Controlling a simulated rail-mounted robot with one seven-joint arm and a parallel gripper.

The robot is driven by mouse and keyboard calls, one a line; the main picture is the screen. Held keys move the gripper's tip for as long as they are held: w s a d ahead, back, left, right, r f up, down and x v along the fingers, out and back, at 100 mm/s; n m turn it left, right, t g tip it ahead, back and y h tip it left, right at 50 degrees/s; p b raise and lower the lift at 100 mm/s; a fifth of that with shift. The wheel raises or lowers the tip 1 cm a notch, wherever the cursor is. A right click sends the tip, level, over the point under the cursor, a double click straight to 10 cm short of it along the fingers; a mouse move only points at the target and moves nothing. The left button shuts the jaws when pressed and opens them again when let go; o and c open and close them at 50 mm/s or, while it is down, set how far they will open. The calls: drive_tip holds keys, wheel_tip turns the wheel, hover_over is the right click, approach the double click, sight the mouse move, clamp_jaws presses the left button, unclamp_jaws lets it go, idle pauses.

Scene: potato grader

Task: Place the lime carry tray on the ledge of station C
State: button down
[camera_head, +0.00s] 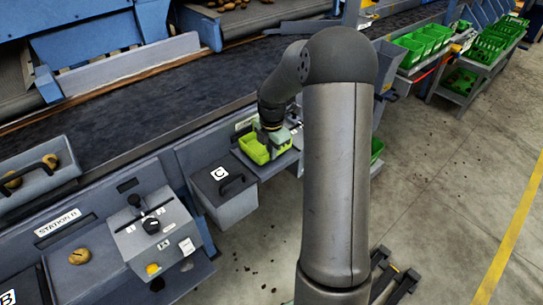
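The lime carry tray (254,149) is a small open-topped tray near the middle of the view, at the ledge of station C (277,166). My gripper (271,138) is at the tray's right part, at the end of my arm reaching down from above. Its fingers are too small and too hidden to tell whether they are open or shut on the tray. I cannot tell whether the tray rests on the ledge or is held just above it. My arm hides the area to the right.
A grey lidded box (224,190) marked C, with a black handle, stands left of the ledge. A dark conveyor belt (130,93) runs behind. Green crates (425,40) stand at the upper right.

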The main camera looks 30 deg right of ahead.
drive_tip(key=shift+f, duration=1.2)
drive_tip(key=shift+f, duration=0.2)
drive_tip(key=c, duration=1.9)
unclamp_jaws()
drive_tip(key=shift+c, duration=0.2)
drive_tip(key=shift+r, duration=0.1)
